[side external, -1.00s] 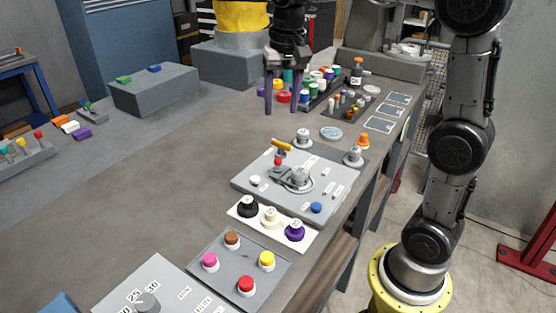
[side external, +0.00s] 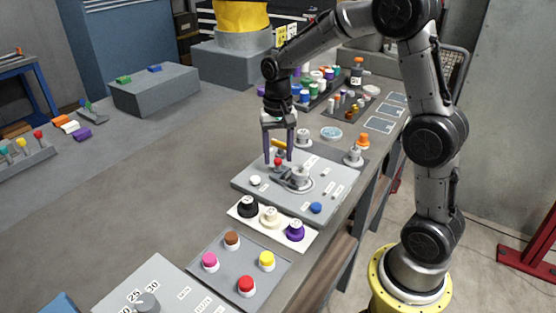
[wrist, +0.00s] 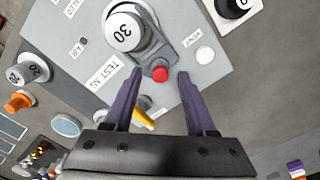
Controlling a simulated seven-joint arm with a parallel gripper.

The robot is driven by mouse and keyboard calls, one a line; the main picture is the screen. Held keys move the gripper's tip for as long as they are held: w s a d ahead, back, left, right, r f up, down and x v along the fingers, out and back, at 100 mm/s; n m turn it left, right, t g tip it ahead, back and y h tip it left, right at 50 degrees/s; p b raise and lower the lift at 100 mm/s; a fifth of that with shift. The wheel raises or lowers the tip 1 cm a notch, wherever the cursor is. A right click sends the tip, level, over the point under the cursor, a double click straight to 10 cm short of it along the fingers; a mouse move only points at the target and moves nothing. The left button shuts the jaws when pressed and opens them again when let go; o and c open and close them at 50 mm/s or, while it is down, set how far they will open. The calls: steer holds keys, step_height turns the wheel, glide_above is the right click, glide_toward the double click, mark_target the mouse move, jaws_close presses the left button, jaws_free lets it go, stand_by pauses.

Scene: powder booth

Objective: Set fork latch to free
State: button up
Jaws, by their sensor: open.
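A grey lever with a red knob (wrist: 160,73), seemingly the fork latch, reaches from around a white dial marked 30 (wrist: 125,30). The red knob (side external: 278,161) and dial (side external: 299,175) also show on the grey panel (side external: 250,185) in the side view. My gripper (wrist: 160,76) is open and points down, its purple fingertips on either side of the red knob in the wrist view. Neither finger clearly touches it; the height gap cannot be told. In the side view my gripper (side external: 278,158) is over the panel's far-left part. No label reading "free" is legible.
A yellow handle (wrist: 143,118) lies close by my fingers. The panel also carries a white button (side external: 255,180) and a blue button (side external: 316,208). A strip of knobs (side external: 270,217) stands nearer. Bare table lies to the left.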

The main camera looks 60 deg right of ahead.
steer(key=shift+f, duration=1.15)
jaws_close()
stand_by(0.6)
